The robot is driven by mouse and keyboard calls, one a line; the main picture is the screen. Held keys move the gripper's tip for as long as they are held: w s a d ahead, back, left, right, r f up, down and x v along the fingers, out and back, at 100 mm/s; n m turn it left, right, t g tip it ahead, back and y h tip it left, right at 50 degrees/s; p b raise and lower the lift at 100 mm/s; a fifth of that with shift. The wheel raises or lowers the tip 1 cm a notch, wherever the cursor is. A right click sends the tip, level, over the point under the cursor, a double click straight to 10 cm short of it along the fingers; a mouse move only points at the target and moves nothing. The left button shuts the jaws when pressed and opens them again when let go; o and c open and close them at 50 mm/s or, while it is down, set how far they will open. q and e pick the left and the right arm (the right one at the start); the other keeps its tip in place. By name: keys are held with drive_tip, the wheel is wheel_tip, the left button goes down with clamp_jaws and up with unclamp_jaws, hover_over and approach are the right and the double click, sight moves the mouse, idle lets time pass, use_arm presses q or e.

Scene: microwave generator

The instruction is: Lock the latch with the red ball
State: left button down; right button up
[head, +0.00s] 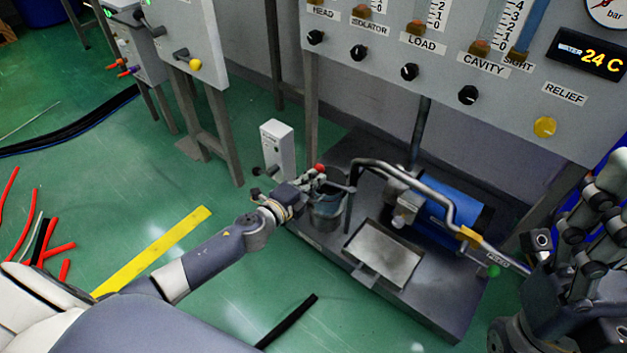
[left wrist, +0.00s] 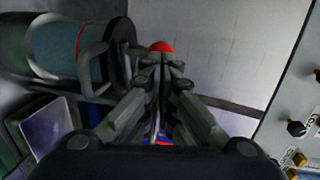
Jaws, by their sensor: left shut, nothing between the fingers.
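The red ball (head: 320,167) shows just past the fingertips of my left gripper (head: 312,179), beside the top of a grey cylindrical vessel (head: 327,214). In the left wrist view the ball (left wrist: 161,47) sits right at the tips of my left gripper (left wrist: 160,62). The fingers are together with nothing between them. Whether they touch the ball is unclear. The latch parts below the ball are mostly hidden by the fingers. My right arm's dark end (head: 590,235) is at the right edge; its finger opening cannot be made out.
A metal plate (head: 383,254) lies on the dark base. A white box (head: 277,147) stands behind my left gripper. The gauge panel (head: 400,90) overhangs behind.

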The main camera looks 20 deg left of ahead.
use_arm(q)
drive_tip(key=shift+w, duration=0.15)
drive_tip(key=shift+w+a+r, duration=0.1)
drive_tip(key=shift+w+a, duration=0.05)
drive_tip(key=shift+w, duration=0.15)
drive_tip(key=w+m+h, duration=0.1)
drive_tip(key=w+m+g+h, duration=0.1)
drive_tip(key=shift+a+h, duration=0.25)
drive_tip(key=shift+h, duration=0.15)
drive_tip(key=shift+w, duration=0.15)
